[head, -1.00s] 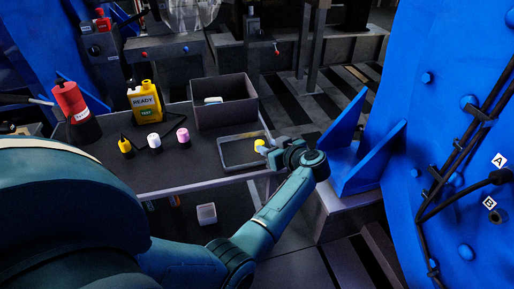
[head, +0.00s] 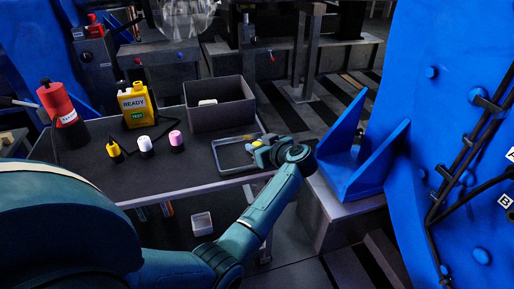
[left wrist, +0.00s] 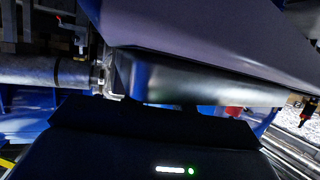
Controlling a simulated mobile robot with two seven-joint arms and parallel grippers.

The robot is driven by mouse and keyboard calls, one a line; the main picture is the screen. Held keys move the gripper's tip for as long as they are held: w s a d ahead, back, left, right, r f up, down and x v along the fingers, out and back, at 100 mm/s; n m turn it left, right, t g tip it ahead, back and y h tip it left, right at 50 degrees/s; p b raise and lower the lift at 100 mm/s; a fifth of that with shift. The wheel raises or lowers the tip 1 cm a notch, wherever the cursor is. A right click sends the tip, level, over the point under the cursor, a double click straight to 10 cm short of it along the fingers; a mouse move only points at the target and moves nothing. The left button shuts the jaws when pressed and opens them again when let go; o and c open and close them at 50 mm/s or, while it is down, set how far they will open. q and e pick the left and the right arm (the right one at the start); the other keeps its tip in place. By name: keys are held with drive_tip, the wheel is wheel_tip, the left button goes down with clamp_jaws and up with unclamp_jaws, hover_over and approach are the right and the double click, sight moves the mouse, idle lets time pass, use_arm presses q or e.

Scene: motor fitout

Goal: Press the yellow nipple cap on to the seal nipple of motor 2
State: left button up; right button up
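A small yellow piece, which looks like the yellow nipple cap (head: 256,143), shows at the tips of my left gripper (head: 260,150), above the right end of a shallow tray (head: 222,165). I cannot tell whether the fingers are closed on it. The left wrist view shows the dark gripper body (left wrist: 150,150) with a green light, but no clear fingertips or cap. A large blue housing (head: 440,120) with black cables and labels A and B stands at the right. I cannot make out the seal nipple or a motor number. My right gripper is not in view.
A blue bracket (head: 355,172) stands right of my gripper.

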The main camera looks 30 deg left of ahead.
use_arm(q)
drive_tip(key=c, duration=0.3)
drive_tip(key=shift+c, duration=0.2)
